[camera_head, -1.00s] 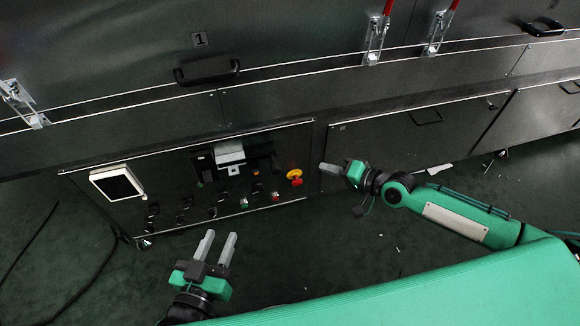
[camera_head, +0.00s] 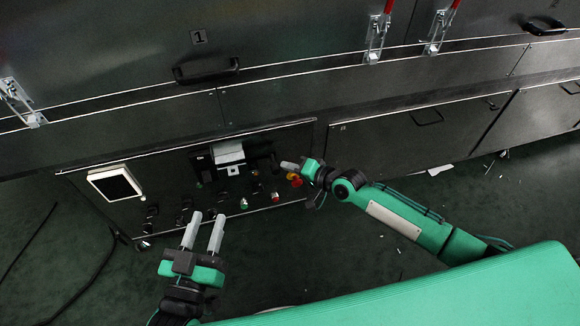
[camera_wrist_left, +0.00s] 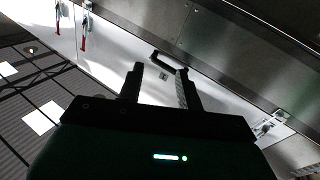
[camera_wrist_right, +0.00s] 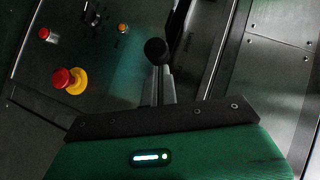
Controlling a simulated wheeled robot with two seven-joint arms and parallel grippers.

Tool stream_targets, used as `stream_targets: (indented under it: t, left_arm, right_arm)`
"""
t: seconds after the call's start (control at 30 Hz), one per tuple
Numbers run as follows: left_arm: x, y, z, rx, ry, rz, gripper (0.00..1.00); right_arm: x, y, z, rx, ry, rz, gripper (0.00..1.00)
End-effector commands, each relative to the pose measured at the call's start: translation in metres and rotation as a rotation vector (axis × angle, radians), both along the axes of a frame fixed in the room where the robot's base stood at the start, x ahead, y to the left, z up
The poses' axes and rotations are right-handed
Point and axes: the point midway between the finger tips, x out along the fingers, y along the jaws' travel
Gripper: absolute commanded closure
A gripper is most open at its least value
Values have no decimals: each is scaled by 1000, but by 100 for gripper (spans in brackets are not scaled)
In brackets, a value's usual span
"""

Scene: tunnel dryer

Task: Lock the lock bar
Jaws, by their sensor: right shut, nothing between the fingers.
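A black bar (camera_wrist_right: 181,28) with a round black knob (camera_wrist_right: 156,51) stands out from the control panel in the right wrist view; it appears to be the lock bar. In the head view the dark mechanism with a silver block (camera_head: 229,152) sits on the panel. My right gripper (camera_head: 284,165) is shut and empty, beside the panel's right part. In the right wrist view its fingertips (camera_wrist_right: 164,68) are right at the knob, which partly covers them; contact cannot be told. My left gripper (camera_head: 209,217) is open and empty, low in front of the panel.
A red and yellow emergency button (camera_head: 294,180) is close to my right gripper. A white-framed screen (camera_head: 115,184) is at the panel's left. Latches with red handles (camera_head: 377,38) and a black door handle (camera_head: 206,69) are higher up. The floor in front is mostly clear.

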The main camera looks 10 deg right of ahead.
Motion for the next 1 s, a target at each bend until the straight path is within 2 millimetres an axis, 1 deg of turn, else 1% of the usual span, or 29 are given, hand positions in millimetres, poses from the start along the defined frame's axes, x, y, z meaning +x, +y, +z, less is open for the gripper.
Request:
stream_targets:
  t: [0.43,0.57,0.8,0.9,1.0]
  left_arm:
    - [0,-1,0,5,15,-3,64]
    - [-7,-3,-20,41,130,-19,64]
    - [-26,-5,-56,115,357,-55,64]
    - [-32,-2,-66,148,439,-63,64]
    - [-36,4,-71,181,510,-64,64]
  right_arm:
    - [0,3,1,0,0,0,100]
    - [-1,11,2,1,0,0,100]
    - [-2,30,3,2,-1,0,100]
    - [-3,38,3,3,0,0,100]
    - [-3,47,2,2,1,0,100]
